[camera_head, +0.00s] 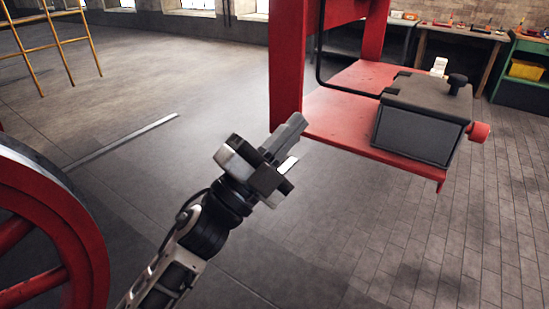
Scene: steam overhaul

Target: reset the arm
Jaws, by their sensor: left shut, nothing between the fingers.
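My left arm comes in from the bottom left and reaches up to the middle of the view. My left gripper (290,136) is at its end, shut with nothing between its fingers. It is held above the grey floor, just left of and in front of a red platform (341,119). From this view I cannot tell whether it touches the red post beside it. My right arm and right gripper are not in view.
A dark grey box (418,120) with a black knob sits on the red platform. A red post (287,60) rises behind my gripper. A large red wheel (85,240) fills the lower left. Workbenches (461,35) and a yellow ladder (55,42) stand farther back.

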